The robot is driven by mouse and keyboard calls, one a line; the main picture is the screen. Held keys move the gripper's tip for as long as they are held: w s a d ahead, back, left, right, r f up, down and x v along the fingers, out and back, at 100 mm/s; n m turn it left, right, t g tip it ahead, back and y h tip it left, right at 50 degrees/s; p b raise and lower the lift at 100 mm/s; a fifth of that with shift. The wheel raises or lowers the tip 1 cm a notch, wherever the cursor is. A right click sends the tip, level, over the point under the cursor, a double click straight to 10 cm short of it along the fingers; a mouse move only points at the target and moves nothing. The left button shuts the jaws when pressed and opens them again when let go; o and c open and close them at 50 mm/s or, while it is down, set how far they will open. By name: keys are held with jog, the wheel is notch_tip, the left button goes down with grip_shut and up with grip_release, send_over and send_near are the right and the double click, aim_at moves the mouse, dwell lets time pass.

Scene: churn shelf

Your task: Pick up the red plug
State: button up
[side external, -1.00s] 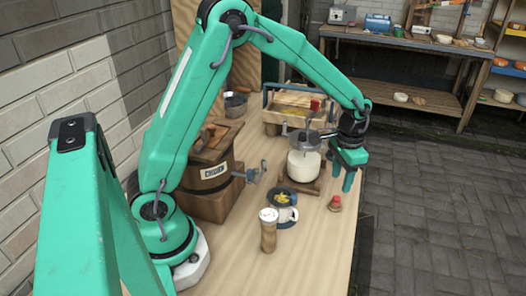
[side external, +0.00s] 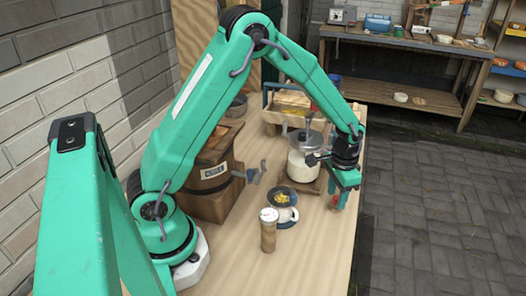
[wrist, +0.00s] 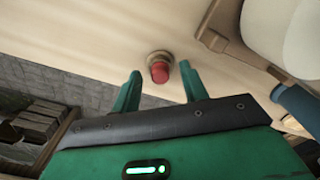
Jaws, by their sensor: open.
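The red plug (wrist: 159,73) stands on the wooden bench top, its red knob on a tan round base. In the wrist view it appears between the tips of my gripper (wrist: 160,70), with a gap on each side. In the side view my gripper (side external: 340,202) is low over the bench near its right edge, and its fingers mostly hide the plug. The gripper is open and empty. I cannot tell whether the fingertips reach around the knob or are still above it.
A white-filled glass jar (side external: 302,165) stands close to the left of my gripper. The bench front is clear.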

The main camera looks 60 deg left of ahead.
aim_at(337, 197)
dwell(0.4)
grip_shut()
dwell(0.4)
jog(key=shift+r, duration=0.45)
notch_tip(337, 197, up, 3)
jog(key=shift+r, duration=0.15)
jog(key=s+d+r, duration=0.6)
jog(key=d, duration=0.3)
jog(key=shift+s+d+r, duration=0.3)
jog(key=shift+r, duration=0.05)
